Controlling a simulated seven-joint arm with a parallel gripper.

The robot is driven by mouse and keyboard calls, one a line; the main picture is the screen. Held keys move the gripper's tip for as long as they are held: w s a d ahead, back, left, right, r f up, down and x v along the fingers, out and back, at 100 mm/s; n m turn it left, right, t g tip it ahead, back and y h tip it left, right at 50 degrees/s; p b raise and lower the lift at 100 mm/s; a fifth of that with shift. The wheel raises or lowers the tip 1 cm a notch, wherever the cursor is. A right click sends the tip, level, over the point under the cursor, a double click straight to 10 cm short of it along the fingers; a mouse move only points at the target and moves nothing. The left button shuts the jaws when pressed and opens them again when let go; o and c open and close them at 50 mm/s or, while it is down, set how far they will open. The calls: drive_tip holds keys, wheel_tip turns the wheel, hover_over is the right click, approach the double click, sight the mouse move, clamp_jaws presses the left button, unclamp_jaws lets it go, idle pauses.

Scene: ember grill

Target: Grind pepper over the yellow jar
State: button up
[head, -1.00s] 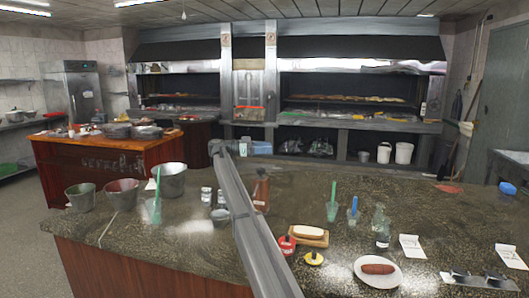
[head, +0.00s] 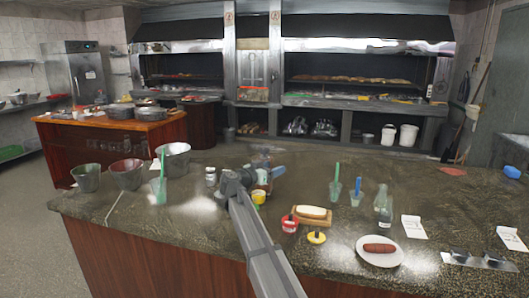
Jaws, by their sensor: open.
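A small yellow jar (head: 258,197) stands on the dark stone counter, just right of and below my gripper in the head view. My gripper (head: 266,175) is open, low over the counter and pointing right. A brown bottle (head: 264,162) stands at its jaws and is partly covered by them. I cannot tell whether the bottle is between the fingers or behind them. I cannot clearly make out a pepper grinder. A small jar (head: 210,177) stands left of my gripper.
A red jar (head: 290,225), bread on a board (head: 311,222), a yellow disc with a dark knob (head: 316,238) and a plate (head: 364,256) with a sausage stand to the right. Metal buckets (head: 126,175) and a cup (head: 157,191) stand left.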

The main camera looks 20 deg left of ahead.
sight(262, 151)
drive_tip(key=w+a+n+t+y, duration=0.1)
drive_tip(key=a+n+t+y, duration=0.1)
drive_tip(key=a+n+y, duration=0.45)
drive_tip(key=shift+m+y, duration=0.35)
drive_tip(key=shift+m, duration=0.5)
drive_tip(key=w, duration=1.3)
drive_tip(key=shift+w+a+r, duration=0.3)
drive_tip(key=shift+w+r, duration=0.05)
drive_tip(key=shift+r, duration=0.05)
drive_tip(key=shift+c, duration=0.3)
drive_tip(key=c, duration=0.9)
drive_tip(key=shift+w+a+m+h, duration=0.15)
drive_tip(key=shift+m+h, duration=0.45)
drive_tip(key=shift+h, duration=0.4)
drive_tip(key=shift+c, duration=0.2)
drive_tip(key=shift+m+h, duration=0.9)
drive_tip(key=shift+h, duration=0.4)
